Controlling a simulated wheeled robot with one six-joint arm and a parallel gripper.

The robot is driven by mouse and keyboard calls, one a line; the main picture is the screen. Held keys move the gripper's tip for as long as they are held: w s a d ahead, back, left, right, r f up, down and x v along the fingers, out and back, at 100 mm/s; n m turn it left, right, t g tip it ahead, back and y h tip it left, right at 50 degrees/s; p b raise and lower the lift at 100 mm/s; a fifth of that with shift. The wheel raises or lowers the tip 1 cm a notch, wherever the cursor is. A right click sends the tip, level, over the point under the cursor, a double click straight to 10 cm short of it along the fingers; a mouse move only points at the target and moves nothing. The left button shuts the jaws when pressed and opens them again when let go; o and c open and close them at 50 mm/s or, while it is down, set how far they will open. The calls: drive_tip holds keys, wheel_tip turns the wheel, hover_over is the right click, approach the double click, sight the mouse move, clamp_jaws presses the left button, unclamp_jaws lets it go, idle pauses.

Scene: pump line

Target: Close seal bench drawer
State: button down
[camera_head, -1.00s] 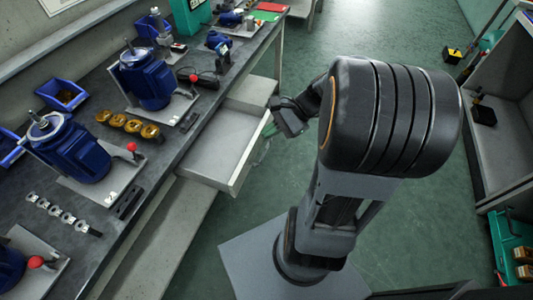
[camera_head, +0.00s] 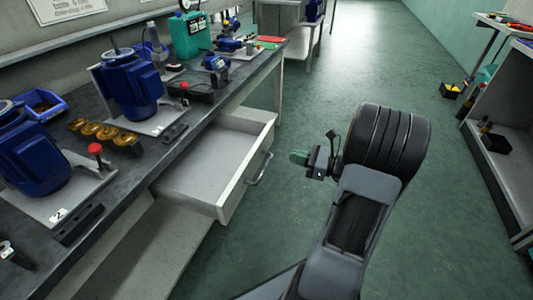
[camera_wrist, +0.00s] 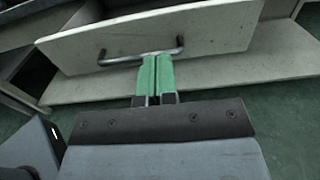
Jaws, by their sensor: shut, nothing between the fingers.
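The seal bench drawer (camera_head: 218,160) is pulled well out from under the workbench and looks empty inside. Its front panel carries a dark bar handle (camera_head: 260,169). The drawer front (camera_wrist: 215,32) and handle (camera_wrist: 112,61) also show in the wrist view. My gripper (camera_head: 299,157) has green fingers and is to the right of the drawer front in the head view, apart from it. In the wrist view, the closed green fingers (camera_wrist: 156,58) point at the drawer front, with their tips overlapping the handle's lower edge in the picture. I cannot tell whether they touch it.
The workbench (camera_head: 180,143) carries blue motors (camera_head: 131,88), brass rings (camera_head: 93,130) and several small parts. A lower shelf (camera_head: 150,245) runs below the drawer. A shelf unit (camera_head: 510,150) stands at the right. The green floor between is open.

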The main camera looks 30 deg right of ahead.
sight(259, 147)
drive_tip(key=b+x, duration=0.3)
drive_tip(key=x, duration=0.7)
